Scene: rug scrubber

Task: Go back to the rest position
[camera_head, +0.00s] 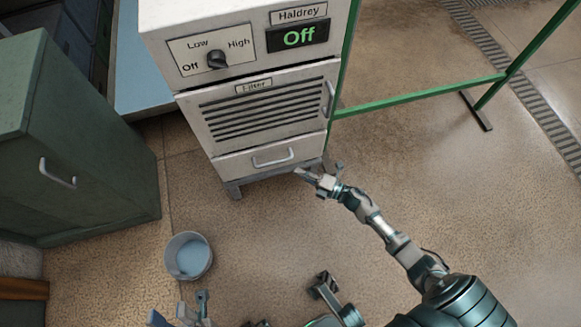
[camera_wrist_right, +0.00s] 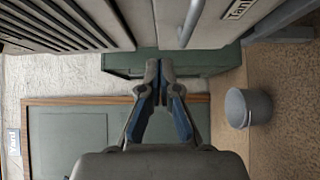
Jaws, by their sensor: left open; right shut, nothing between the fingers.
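My right gripper (camera_head: 303,174) is at the end of the arm that reaches in from the lower right. It is by the lower front of the grey Haldrey machine (camera_head: 240,163), near its bottom drawer. In the right wrist view the gripper (camera_wrist_right: 160,72) shows its two fingers together with nothing between them. I cannot tell whether it touches the machine. My left gripper (camera_head: 182,309) shows at the bottom edge, left of centre, below the bucket. It is open and empty, and partly cut off by the frame.
The machine's display (camera_head: 298,37) reads Off and its knob (camera_head: 216,60) has Off, Low and High marks. A grey bucket (camera_head: 188,256) stands on the floor; it also shows in the right wrist view (camera_wrist_right: 248,107). A green cabinet (camera_head: 90,150) is left, a green frame (camera_head: 420,95) right.

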